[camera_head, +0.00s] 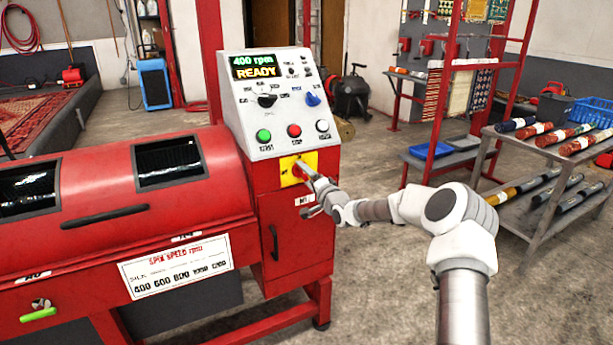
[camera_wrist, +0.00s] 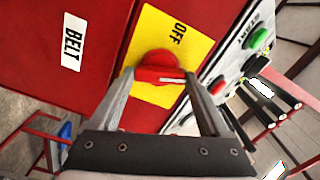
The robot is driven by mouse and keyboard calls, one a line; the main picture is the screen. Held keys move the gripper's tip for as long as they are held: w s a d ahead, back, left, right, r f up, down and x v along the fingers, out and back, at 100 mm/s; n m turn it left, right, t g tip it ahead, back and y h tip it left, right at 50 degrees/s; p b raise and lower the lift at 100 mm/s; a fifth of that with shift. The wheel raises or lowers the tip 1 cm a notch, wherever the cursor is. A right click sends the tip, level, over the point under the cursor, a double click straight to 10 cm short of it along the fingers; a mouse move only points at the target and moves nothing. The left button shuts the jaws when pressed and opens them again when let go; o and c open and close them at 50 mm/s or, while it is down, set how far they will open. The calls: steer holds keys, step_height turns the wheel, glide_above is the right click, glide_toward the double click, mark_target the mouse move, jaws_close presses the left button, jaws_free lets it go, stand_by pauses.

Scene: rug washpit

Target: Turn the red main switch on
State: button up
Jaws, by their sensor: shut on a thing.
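The red main switch (camera_wrist: 158,65) is a round knob on a yellow plate (camera_wrist: 196,50) with an OFF label in the wrist view. A white mark shows on the knob. My gripper (camera_wrist: 160,77) is shut on the knob, one finger on each side of it. In the head view the yellow plate (camera_head: 287,163) is on the front of the red machine, below its button panel. My gripper (camera_head: 307,178) reaches it from the right and partly hides the switch. Any ON label is not readable.
The sloped panel (camera_head: 270,105) above carries a lit display (camera_head: 254,67) reading 400 rpm READY, a green button (camera_head: 263,135), a red button (camera_head: 294,130) and knobs. A rack with rolled rugs (camera_head: 542,150) stands to the right. The floor between is clear.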

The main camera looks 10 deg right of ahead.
steer(key=shift+m, duration=1.9)
steer(key=o, duration=1.2)
steer(key=shift+s, duration=0.1)
steer(key=p+v, duration=0.3)
steer(key=v, duration=1.4)
steer(key=shift+s, duration=0.15)
